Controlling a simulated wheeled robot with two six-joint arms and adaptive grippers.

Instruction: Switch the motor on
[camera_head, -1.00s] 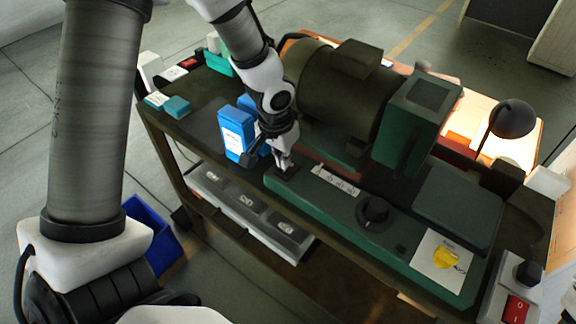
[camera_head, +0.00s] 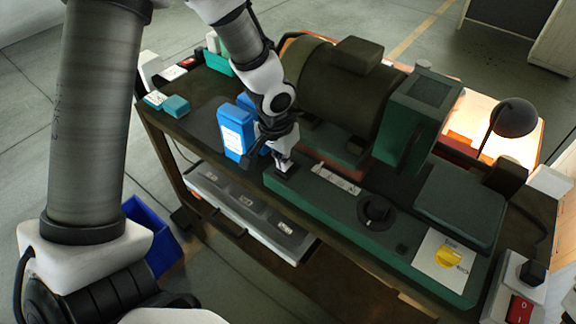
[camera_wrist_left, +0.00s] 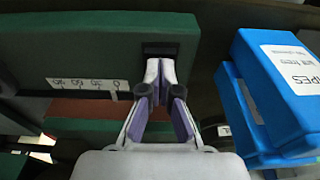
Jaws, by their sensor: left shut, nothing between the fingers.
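The motor (camera_head: 325,82) is a dark green ribbed cylinder on the bench, with a green housing (camera_head: 420,105) at its right end. In front of it lies a long green base (camera_head: 325,205). My left gripper (camera_head: 283,167) is shut and empty, pointing down at a small dark patch (camera_wrist_left: 160,48) on the base's left end. In the left wrist view the closed fingertips (camera_wrist_left: 161,70) are at its edge; I cannot tell whether they touch. My right gripper is not visible.
A grey box with a red rocker switch (camera_head: 520,309) is at lower right. A black lamp (camera_head: 515,118) stands at back right.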

